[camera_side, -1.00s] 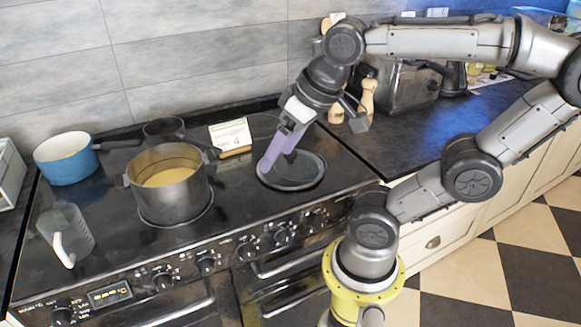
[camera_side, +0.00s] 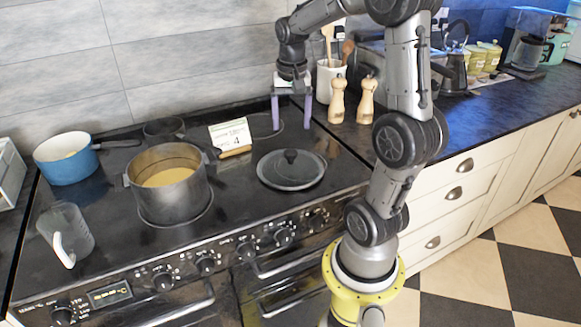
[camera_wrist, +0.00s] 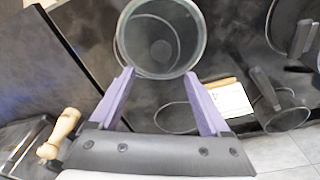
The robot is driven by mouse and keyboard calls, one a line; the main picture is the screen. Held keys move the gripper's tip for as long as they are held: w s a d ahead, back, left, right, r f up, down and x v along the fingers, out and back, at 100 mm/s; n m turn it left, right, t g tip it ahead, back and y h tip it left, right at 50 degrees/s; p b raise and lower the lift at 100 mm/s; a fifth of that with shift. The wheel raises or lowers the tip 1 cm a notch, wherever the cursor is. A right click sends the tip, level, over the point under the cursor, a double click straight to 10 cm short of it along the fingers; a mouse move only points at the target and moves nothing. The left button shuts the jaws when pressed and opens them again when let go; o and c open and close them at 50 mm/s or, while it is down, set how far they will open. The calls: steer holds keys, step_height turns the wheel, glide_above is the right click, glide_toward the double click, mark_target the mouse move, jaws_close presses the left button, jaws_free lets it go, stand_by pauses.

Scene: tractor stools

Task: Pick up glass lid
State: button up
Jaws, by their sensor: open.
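The glass lid (camera_side: 291,169) is round and dark with a rim and a central knob. It lies on the right part of the stovetop in the side view. In the wrist view the lid (camera_wrist: 160,38) is at the top centre, just beyond the fingertips. My gripper (camera_side: 291,126) points down over the back right of the stove, behind the lid and apart from it. Its two purple fingers are spread with nothing between them; they also show in the wrist view (camera_wrist: 160,76).
A steel pot (camera_side: 170,195) stands left of the lid, with a card (camera_side: 230,134) and a small dark pan (camera_side: 164,128) behind. A blue pan (camera_side: 67,157) and a clear jug (camera_side: 67,232) are farther left. Wooden mills (camera_side: 367,98) and a utensil crock (camera_side: 327,80) stand right of my gripper.

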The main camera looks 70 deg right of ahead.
glide_above(290, 151)
step_height(290, 151, down, 5)
steer(key=shift+s+r, duration=0.1)
steer(key=shift+s, duration=0.05)
steer(key=shift+f, duration=2.7)
jaws_close()
